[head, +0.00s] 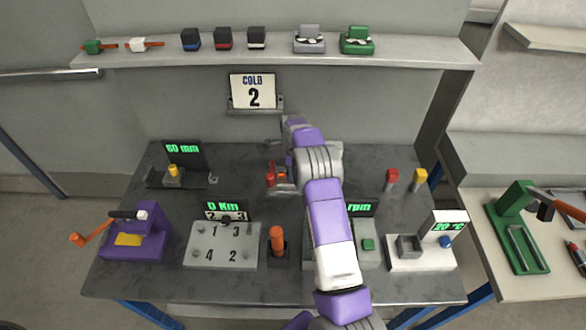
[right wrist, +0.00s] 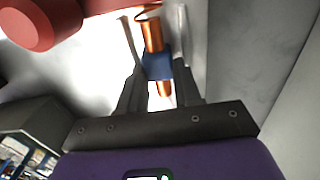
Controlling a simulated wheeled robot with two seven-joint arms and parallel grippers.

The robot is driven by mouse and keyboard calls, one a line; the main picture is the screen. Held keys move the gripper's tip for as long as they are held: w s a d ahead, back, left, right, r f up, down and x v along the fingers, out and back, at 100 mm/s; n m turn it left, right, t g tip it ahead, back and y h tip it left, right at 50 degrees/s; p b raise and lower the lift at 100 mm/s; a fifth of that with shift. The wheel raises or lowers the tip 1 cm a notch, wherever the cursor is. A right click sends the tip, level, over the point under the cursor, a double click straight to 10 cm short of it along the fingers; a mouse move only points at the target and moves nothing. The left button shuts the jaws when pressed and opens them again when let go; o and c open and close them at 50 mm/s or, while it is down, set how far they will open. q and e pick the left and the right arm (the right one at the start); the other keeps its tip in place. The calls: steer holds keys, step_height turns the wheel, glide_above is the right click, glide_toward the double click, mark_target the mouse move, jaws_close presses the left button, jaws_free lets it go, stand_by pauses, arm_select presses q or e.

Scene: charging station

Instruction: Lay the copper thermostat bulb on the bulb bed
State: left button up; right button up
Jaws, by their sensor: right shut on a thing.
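My right gripper (right wrist: 160,72) is shut on the copper thermostat bulb (right wrist: 153,35), gripping it at a blue band (right wrist: 157,66). Copper shows both beyond and below the band in the right wrist view. In the head view my right arm reaches over the middle of the table, and its links hide the bulb and most of the gripper. I cannot pick out the bulb bed with certainty. A white unit (head: 405,265) with a 20 °C display (head: 448,227), grey box (head: 409,245) and blue knob (head: 446,241) stands front right. My left gripper is not in view.
A red cylinder (right wrist: 40,22) is close to the wrist camera. A shelf (head: 275,59) spans the back.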

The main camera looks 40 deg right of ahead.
steer(key=shift+f, duration=0.2)
steer(key=o, duration=1.1)
step_height(320, 180, up, 8)
steer(key=shift+f+p, duration=0.15)
steer(key=shift+p, duration=0.4)
